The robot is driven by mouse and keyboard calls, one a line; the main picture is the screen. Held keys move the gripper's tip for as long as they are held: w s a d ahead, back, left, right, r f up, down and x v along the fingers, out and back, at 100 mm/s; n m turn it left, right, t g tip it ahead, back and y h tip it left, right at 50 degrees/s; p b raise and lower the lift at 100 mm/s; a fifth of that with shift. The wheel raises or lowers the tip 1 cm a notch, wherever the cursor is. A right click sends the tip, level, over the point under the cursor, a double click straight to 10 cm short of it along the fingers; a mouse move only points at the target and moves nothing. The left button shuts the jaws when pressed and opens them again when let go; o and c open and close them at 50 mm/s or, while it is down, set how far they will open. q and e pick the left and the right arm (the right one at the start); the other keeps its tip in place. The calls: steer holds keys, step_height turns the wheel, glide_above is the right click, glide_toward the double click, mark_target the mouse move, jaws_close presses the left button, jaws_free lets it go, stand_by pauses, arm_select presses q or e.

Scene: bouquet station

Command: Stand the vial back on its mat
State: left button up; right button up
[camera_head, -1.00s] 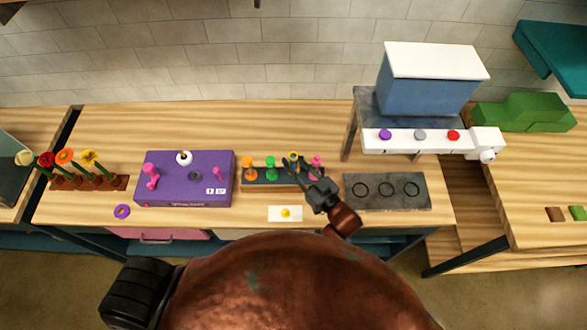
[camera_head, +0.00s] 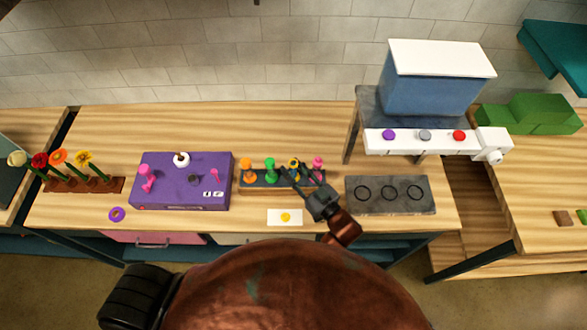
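A dark rack (camera_head: 246,183) at the middle of the bench holds several small coloured pieces that look like vials or stoppers: orange (camera_head: 247,166), green (camera_head: 270,168), yellow (camera_head: 294,162) and pink (camera_head: 318,163). My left gripper is out of view.
A purple box (camera_head: 180,193) with pegs stands left of the rack, with a purple ring (camera_head: 117,214) before it. A flower stand (camera_head: 75,185) is further left. A grey plate with three circles (camera_head: 380,207) lies right, below a blue-and-white machine (camera_head: 430,85).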

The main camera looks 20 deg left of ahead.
steer(key=shift+r, duration=0.1)
steer(key=shift+d+r, duration=0.1)
steer(key=shift+r, duration=0.05)
steer(key=v, duration=1.2)
